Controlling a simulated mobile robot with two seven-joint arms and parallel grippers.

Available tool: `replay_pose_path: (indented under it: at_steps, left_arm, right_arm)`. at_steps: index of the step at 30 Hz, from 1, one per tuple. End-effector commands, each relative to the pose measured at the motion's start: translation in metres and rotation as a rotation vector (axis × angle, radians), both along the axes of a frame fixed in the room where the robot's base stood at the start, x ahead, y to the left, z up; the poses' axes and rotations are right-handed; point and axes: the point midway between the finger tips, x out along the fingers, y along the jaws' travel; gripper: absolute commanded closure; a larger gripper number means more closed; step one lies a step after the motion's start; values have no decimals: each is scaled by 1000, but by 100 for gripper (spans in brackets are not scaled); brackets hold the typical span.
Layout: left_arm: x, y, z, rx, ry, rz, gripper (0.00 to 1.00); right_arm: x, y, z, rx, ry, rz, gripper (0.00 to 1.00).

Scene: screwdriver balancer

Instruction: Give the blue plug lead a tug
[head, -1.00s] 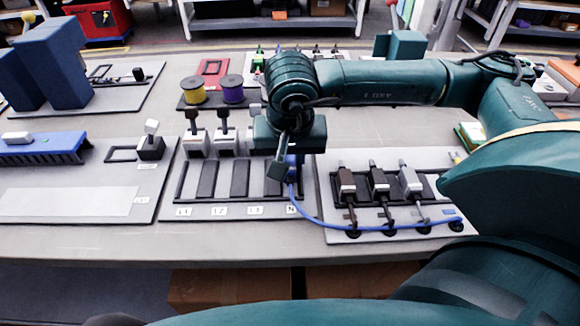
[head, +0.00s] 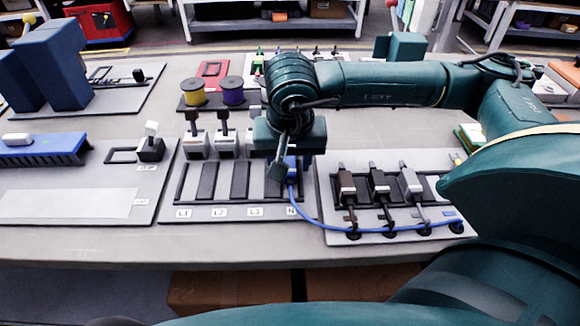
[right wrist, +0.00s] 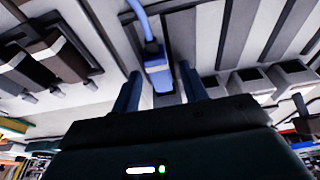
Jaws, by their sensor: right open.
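The blue plug (head: 292,170) is at the N place, the right-hand slot of the grey panel (head: 230,212) labelled L1, L2, L3 and N. Its blue lead (head: 330,226) curves down and right to the neighbouring panel's front edge. My right gripper (head: 284,168) is lowered over the plug and partly hides it. In the right wrist view, the fingers (right wrist: 160,88) are open, one on each side of the blue plug (right wrist: 158,70), with gaps between. The lead (right wrist: 140,18) leaves the plug away from the gripper. How deep the plug sits is hidden. My left gripper is out of view.
The right panel (head: 400,236) holds brown, black and grey plugs (head: 378,182) with leads, close to my right gripper. Yellow and purple spools (head: 232,92) stand behind the slots. A blue block (head: 60,62) stands far left. The table's front strip is clear.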

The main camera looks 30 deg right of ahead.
Motion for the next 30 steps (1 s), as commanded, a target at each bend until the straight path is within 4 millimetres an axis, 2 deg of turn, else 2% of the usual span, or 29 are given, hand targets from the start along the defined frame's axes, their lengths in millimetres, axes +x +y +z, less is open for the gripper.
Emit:
replay_pose_path:
  at_steps: [21, 30]
  left_arm:
    - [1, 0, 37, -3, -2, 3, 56]
    - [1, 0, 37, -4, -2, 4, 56]
  right_arm:
    - [0, 0, 67, 1, -2, 0, 56]
    - [0, 0, 70, 0, 0, 0, 56]
